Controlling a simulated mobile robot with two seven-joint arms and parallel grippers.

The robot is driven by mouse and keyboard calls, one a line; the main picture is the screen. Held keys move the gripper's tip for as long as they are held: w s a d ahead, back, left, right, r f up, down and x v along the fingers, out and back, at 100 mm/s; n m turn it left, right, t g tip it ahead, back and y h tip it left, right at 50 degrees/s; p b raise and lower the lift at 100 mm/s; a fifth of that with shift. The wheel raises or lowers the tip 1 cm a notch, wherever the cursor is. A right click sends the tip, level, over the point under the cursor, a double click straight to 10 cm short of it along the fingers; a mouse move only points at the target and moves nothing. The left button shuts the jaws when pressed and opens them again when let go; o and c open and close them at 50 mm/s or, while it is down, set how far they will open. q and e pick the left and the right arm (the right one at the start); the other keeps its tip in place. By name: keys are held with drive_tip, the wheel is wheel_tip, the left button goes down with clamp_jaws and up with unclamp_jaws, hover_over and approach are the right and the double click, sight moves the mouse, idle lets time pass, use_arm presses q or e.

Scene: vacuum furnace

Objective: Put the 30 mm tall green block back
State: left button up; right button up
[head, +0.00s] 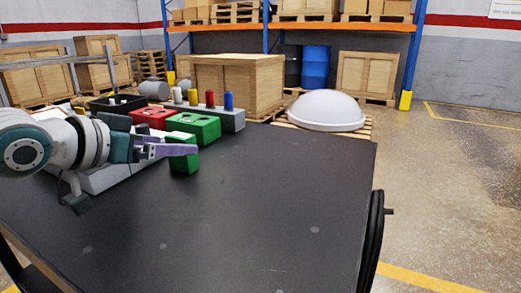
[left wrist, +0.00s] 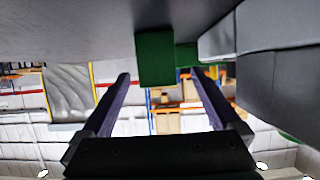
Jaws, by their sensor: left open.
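A green block (head: 183,166) stands upright on the dark table, in front of a green holder with holes (head: 200,124). My left gripper (head: 178,150) has purple fingers and reaches in from the left at the block. One finger crosses in front of the block and hides its middle. In the left wrist view, the open fingers (left wrist: 159,75) have the green block (left wrist: 155,57) between their tips in the picture, with a gap on each side. I cannot tell whether a finger touches it. My right gripper is in neither view.
A red holder (head: 152,117), a grey block with several coloured pegs (head: 228,118) and a black bin (head: 117,102) stand behind. A grey object (head: 108,178) lies under my arm. The table's front and right (head: 270,200) are clear. A white dome (head: 327,110) stands beyond the table.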

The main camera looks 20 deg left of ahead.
use_arm(q)
drive_tip(key=shift+d+b+x, duration=0.2)
drive_tip(key=shift+b+x, duration=0.25)
drive_tip(key=shift+x, duration=1.45)
drive_tip(key=shift+r, duration=0.2)
clamp_jaws()
